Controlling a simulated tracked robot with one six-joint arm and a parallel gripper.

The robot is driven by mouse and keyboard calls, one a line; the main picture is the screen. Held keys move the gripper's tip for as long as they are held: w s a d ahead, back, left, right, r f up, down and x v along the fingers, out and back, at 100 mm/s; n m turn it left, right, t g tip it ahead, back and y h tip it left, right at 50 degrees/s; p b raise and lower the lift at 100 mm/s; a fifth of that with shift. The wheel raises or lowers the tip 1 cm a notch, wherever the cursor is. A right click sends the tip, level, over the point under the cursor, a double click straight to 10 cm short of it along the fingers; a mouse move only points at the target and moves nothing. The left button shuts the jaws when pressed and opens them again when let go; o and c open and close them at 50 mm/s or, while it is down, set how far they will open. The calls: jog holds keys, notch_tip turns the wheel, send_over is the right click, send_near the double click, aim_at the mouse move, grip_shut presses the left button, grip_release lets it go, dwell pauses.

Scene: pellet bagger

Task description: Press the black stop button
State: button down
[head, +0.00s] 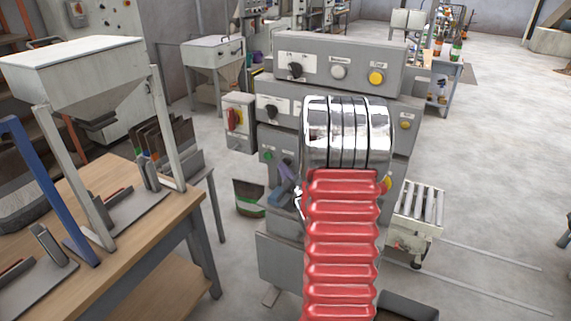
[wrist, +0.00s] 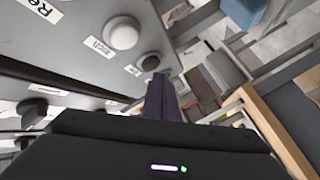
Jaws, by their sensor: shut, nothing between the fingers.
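In the wrist view, a dark round button (wrist: 150,61) sits on the grey panel with a small label beside it that is too small to read. It looks like the black stop button, but I cannot be sure. My gripper (wrist: 160,80) is shut and empty, its dark fingers pointing at the panel. The fingertips appear close to this button; I cannot tell whether they touch it. In the head view, my red and chrome arm covers the middle of the machine, and I cannot make out the black button there.
A white button (wrist: 123,34) labelled "Inch" sits beside the dark one. The machine's upper panel (head: 320,55) carries a black knob (head: 296,70), a white button (head: 338,72) and a yellow button (head: 376,77). A workbench (head: 180,215) stands left, a roller conveyor (head: 418,208) right.

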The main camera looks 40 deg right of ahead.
jog(key=shift+a, duration=0.2)
jog(key=a, duration=0.2)
jog(key=s+a, duration=0.2)
jog(key=a, duration=0.1)
jog(key=shift+a, duration=0.3)
dwell(0.5)
dwell(0.5)
